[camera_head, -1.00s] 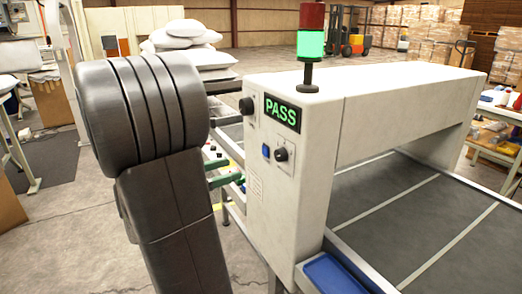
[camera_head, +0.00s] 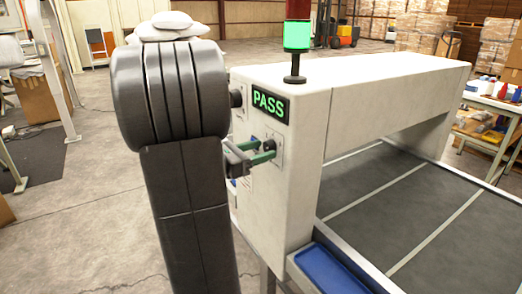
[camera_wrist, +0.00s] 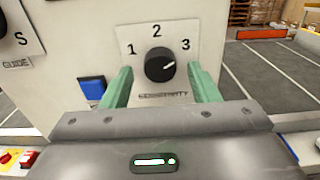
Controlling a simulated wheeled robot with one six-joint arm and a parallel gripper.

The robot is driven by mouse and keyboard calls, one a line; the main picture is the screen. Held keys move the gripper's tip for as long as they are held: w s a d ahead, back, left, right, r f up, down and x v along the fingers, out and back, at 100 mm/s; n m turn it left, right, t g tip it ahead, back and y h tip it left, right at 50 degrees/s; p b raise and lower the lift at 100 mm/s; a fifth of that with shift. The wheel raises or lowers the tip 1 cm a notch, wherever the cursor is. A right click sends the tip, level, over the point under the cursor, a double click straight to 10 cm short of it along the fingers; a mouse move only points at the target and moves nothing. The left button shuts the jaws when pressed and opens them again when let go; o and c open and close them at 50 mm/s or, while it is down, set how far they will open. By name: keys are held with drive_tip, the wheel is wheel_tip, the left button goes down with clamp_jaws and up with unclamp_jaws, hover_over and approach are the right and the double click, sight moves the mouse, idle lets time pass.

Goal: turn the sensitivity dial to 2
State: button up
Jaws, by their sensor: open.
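The sensitivity dial (camera_wrist: 160,67) is a round black knob on a white plate marked 1, 2 and 3. Its white pointer line aims up and right, toward the 3. My gripper (camera_wrist: 162,80) is open, with one green finger on each side of the dial's lower part. Gaps show between the fingers and the knob, so it is not gripped. In the head view, my gripper (camera_head: 273,151) reaches the machine's end panel at the dial, which the fingers mostly hide there.
A blue button (camera_wrist: 92,88) is left of the dial, near the left finger. The guide plate (camera_wrist: 18,35) is further left. The white machine (camera_head: 400,88) shows a lit PASS display (camera_head: 270,107) and a green lamp (camera_head: 297,36). A blue tray (camera_head: 328,270) sits below the panel.

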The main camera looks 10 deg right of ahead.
drive_tip(key=shift+w+d, duration=0.1)
drive_tip(key=shift+d, duration=0.3)
drive_tip(key=c, duration=1)
